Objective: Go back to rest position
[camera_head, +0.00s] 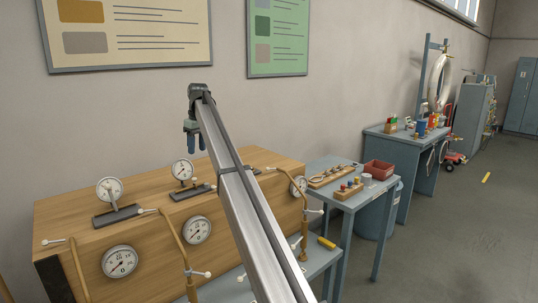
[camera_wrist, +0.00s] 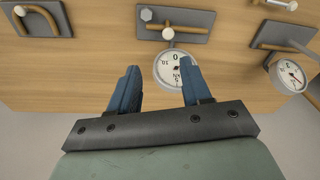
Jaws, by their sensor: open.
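My gripper (camera_head: 195,141) hangs from the end of my arm, above the wooden console near its back edge and in front of the wall. Its two blue fingers point down in the head view. In the wrist view the fingers of my gripper (camera_wrist: 158,92) are apart with nothing between them. Beyond the fingertips is a round white gauge (camera_wrist: 177,68) on the wooden top. The fingers look clear of the console. My arm hides part of the console's right side.
The wooden console (camera_head: 75,215) carries several gauges, grey plates and brown pipes with white handles. To its right, a blue-grey table (camera_head: 341,209) holds a red bin (camera_head: 379,169) and a wooden block with pegs (camera_head: 348,189). A second bench (camera_head: 398,139) stands farther back. Open floor lies at the right.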

